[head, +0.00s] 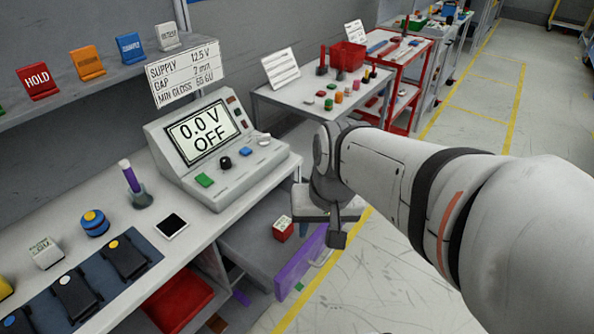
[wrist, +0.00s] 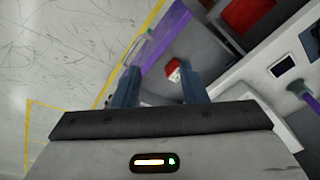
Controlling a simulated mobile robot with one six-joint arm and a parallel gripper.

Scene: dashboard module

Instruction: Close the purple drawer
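The purple drawer (head: 300,258) stands pulled out below the workbench in the head view, with its purple front facing the aisle. A small handle is on the outer side of that front. The purple front also shows in the wrist view (wrist: 168,28), at the top, slanting. A red block with a white label (head: 283,228) lies in the grey drawer; it also shows in the wrist view (wrist: 173,69). My gripper (wrist: 159,67) is open and empty, with its two fingers apart. In the head view my gripper (head: 327,215) appears above the drawer's far end; its exact height cannot be told.
The workbench (head: 190,245) carries a console (head: 215,150) reading 0.0 V OFF. A red bin (head: 178,298) sits below the bench, left of the drawer. A table (head: 300,100) with small parts stands behind. The floor (head: 375,290) right of the drawer is clear.

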